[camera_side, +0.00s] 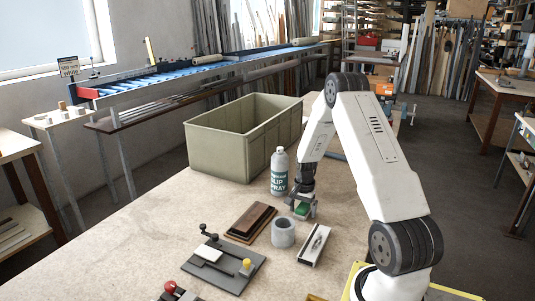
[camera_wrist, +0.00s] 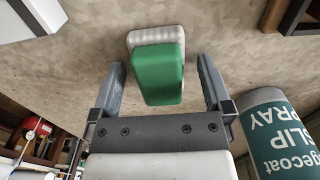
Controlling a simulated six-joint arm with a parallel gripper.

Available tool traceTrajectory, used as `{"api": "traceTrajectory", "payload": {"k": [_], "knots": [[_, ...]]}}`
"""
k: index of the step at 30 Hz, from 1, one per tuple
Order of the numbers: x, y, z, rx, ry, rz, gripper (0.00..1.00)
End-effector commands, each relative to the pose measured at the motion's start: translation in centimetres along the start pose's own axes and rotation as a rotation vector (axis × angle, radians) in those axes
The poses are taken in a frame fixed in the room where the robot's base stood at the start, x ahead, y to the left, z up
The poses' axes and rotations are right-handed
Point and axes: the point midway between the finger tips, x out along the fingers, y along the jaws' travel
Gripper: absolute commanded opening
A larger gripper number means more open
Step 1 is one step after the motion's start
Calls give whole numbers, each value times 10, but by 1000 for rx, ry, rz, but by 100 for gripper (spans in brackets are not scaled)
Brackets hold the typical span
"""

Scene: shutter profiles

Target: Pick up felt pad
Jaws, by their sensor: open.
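The felt pad appears to be the green block with a white layer (camera_wrist: 160,75), lying on the table between my fingers in the wrist view. Its green part also shows in the side view (camera_side: 302,209), partly hidden by the fingers. My gripper (camera_wrist: 161,68) is open, with one finger on each side of the pad and a visible gap to each. In the side view my gripper (camera_side: 303,212) points down over the pad, low above the table. I cannot tell whether the fingertips touch the table.
A spray bottle (camera_side: 279,175) stands close beside my gripper; it also shows in the wrist view (camera_wrist: 280,130). A green-grey bin (camera_side: 221,153) stands behind. A grey cup (camera_side: 283,234), metal channel (camera_side: 314,246), brown block (camera_side: 249,220) and clamp plate (camera_side: 225,266) lie in front.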

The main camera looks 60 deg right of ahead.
Motion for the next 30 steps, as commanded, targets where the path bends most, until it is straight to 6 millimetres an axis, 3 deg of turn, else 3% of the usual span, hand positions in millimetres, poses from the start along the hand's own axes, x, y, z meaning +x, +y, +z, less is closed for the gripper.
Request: {"api": "traceTrajectory", "payload": {"k": [2,3,9,12,23,30], "knots": [[0,0,0,0,0,0,100],[0,0,0,0,0,0,94],[0,0,0,0,0,0,30],[0,0,0,0,0,0,4],[-3,0,0,0,0,0,4],[-18,0,0,0,1,-1,4]]}}
